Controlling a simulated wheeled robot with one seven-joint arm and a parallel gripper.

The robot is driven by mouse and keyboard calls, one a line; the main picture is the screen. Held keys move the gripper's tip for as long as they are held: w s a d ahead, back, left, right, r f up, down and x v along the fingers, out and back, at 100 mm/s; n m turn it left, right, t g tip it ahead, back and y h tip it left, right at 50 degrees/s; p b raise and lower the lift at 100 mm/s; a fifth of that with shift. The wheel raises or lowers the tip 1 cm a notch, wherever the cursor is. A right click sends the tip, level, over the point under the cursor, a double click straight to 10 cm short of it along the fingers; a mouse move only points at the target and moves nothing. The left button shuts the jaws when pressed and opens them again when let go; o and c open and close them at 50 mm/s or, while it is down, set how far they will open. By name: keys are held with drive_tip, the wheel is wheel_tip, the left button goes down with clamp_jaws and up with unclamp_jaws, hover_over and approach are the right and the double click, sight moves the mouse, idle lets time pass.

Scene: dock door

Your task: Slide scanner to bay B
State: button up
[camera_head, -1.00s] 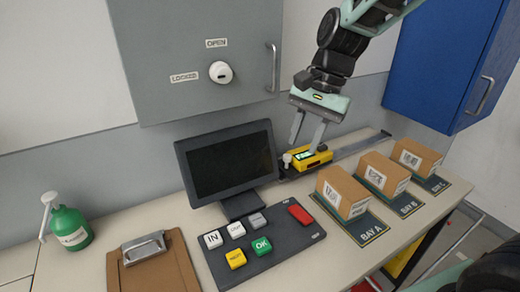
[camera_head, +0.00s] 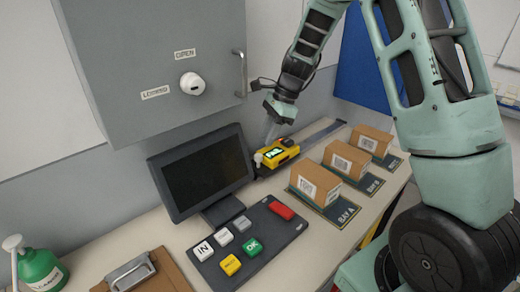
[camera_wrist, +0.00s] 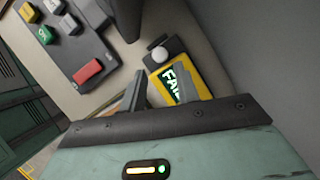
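The yellow scanner (camera_head: 284,153) sits on a dark rail (camera_head: 322,134), near the rail's left end, close to the monitor and behind the bay A mat. A pale round knob (camera_head: 258,158) is at its left end. In the wrist view the scanner (camera_wrist: 199,78) shows a green screen with white letters starting "FA", partly covered by a finger. My gripper (camera_head: 271,131) is just above the scanner, largely hidden by my wrist in the head view. In the wrist view its fingers (camera_wrist: 160,82) are apart, with the knob (camera_wrist: 158,53) beyond the gap; contact cannot be told.
Boxes stand on mats marked bay A (camera_head: 347,211), bay B (camera_head: 373,184) and bay C (camera_head: 391,161). A monitor (camera_head: 203,174) stands left of the scanner. A keypad (camera_head: 265,232), clipboard (camera_head: 150,277) and green bottle (camera_head: 39,268) are in front. A grey cabinet (camera_head: 150,55) hangs above.

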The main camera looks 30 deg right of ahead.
sight(259, 155)
drive_tip(key=p+x, duration=0.1)
drive_tip(key=x, duration=0.5)
drive_tip(key=shift+f, duration=0.3)
